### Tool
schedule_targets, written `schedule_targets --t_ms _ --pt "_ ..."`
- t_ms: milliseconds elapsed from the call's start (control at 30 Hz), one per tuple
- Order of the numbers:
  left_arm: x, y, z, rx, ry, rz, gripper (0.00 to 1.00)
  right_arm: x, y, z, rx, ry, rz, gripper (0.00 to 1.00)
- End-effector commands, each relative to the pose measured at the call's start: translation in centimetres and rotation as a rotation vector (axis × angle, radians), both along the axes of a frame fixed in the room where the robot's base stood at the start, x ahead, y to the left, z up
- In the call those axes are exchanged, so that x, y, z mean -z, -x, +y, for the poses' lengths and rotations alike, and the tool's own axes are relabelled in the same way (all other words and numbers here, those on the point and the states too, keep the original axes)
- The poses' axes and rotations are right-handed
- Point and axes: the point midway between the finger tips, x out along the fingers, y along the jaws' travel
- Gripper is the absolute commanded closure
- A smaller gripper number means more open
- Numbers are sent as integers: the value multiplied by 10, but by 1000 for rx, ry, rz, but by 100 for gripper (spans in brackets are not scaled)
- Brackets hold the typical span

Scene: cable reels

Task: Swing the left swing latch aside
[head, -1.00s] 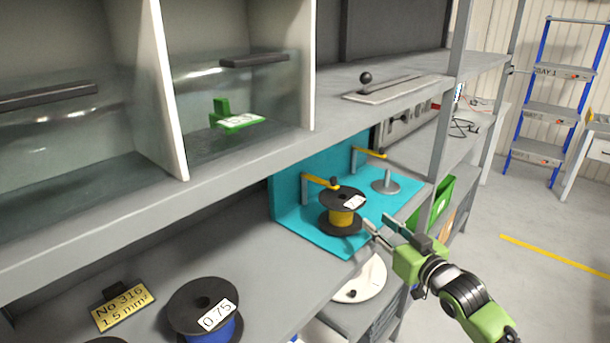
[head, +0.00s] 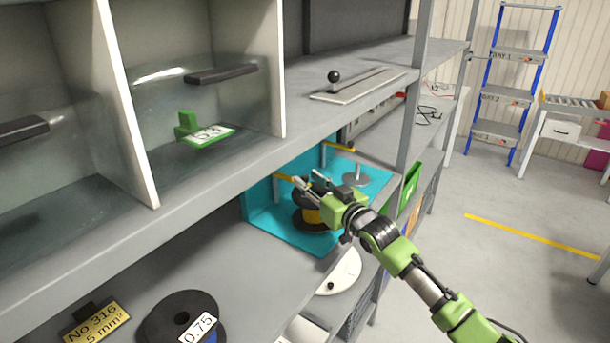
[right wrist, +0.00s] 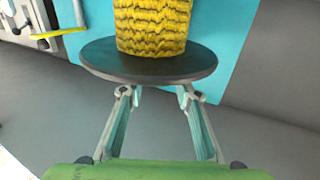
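The left swing latch (head: 284,178) is a yellow bar on a grey post at the turquoise stand, partly hidden by my right gripper. My right gripper (head: 309,182) is in front of the reel, its fingertips close to the latch; I cannot tell whether they touch. The black reel with yellow cable (head: 311,216) sits on the stand, partly covered by the gripper. In the right wrist view the fingers (right wrist: 160,92) are apart and empty, close to the black flange of the reel (right wrist: 150,62). My left gripper is not in view.
A second yellow latch (head: 338,147) and an empty spindle with a round base (head: 356,179) are on the right of the turquoise stand (head: 290,236). The shelf edge (head: 225,160) runs above.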

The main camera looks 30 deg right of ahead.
Motion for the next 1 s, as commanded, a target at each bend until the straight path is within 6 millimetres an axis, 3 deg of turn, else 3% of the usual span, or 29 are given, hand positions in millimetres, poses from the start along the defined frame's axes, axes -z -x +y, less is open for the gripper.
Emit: schedule_targets --t_ms 200,567,667,700,1000 --pt "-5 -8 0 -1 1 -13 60 0 -21 0 0 -3 0 69" --pt "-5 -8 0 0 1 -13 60 1 -24 0 -1 -1 0 69" --pt "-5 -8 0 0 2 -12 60 1 -24 0 0 -1 0 95" --pt "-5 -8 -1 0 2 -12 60 1 -24 0 0 -1 0 100" --pt "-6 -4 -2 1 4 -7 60 0 -27 0 7 -2 0 100"
